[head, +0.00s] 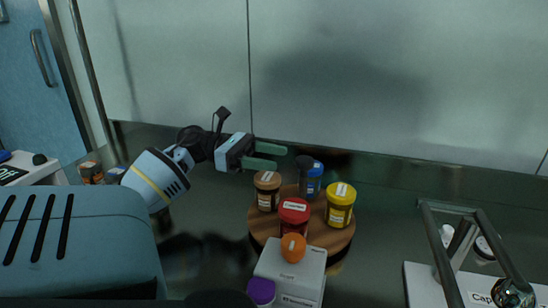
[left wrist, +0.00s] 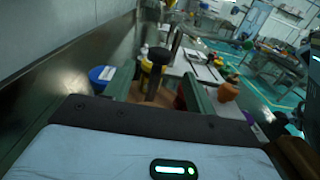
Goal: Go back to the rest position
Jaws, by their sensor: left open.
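My left gripper (head: 270,156) is open and empty, with its two green fingers pointing right. It is up beside the jars on a round wooden stand (head: 258,228). A brown-lidded jar (head: 268,190) is closest below the fingertips. A dark jar (head: 304,168), a blue jar (head: 315,180), a yellow jar (head: 340,206) and a red jar (head: 293,214) share the stand. In the left wrist view the spread fingers (left wrist: 158,85) show with a dark-topped jar (left wrist: 158,62) in the gap behind them. My right gripper is not in view.
A white box (head: 290,275) with an orange lid (head: 293,247) on it and a purple-lidded jar (head: 261,291) stand in front. A dark metal frame (head: 470,245) is at right. A wall (head: 390,80) closes the back. Brown jars (head: 90,172) are at left.

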